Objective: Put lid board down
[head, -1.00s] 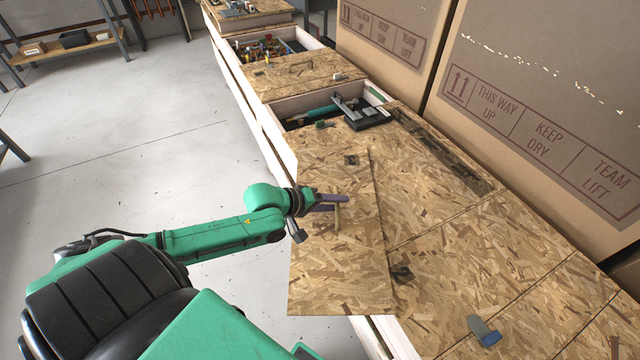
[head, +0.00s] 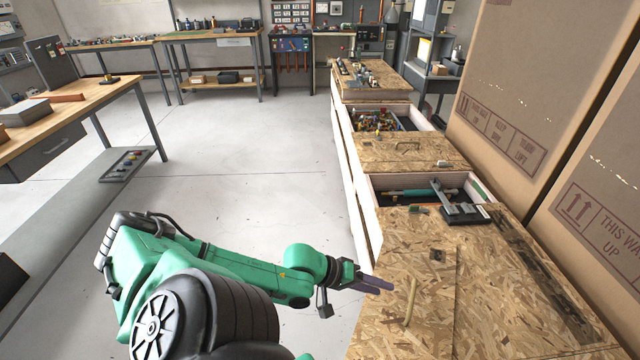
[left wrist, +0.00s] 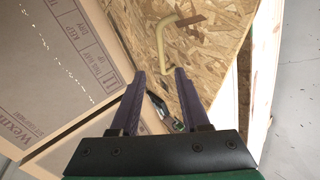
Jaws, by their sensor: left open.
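The lid board (head: 388,327) is a flat chipboard panel lying at the near end of the long row of crates, at the lower right of the head view. A pale bar handle (head: 411,301) stands on it. The board (left wrist: 215,55) and its bent handle (left wrist: 162,42) also show in the left wrist view. My left gripper (head: 374,285) is open and empty, just left of the handle and apart from it. In the left wrist view its two dark fingers (left wrist: 160,76) are spread, with the handle beyond their tips. My right gripper is not in view.
Behind the board, an open crate section holds tools, with a grey-black device (head: 463,213) on its edge. Large cardboard boxes (head: 515,90) stand along the right. The floor (head: 240,170) to the left is clear. A workbench (head: 75,105) stands at far left.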

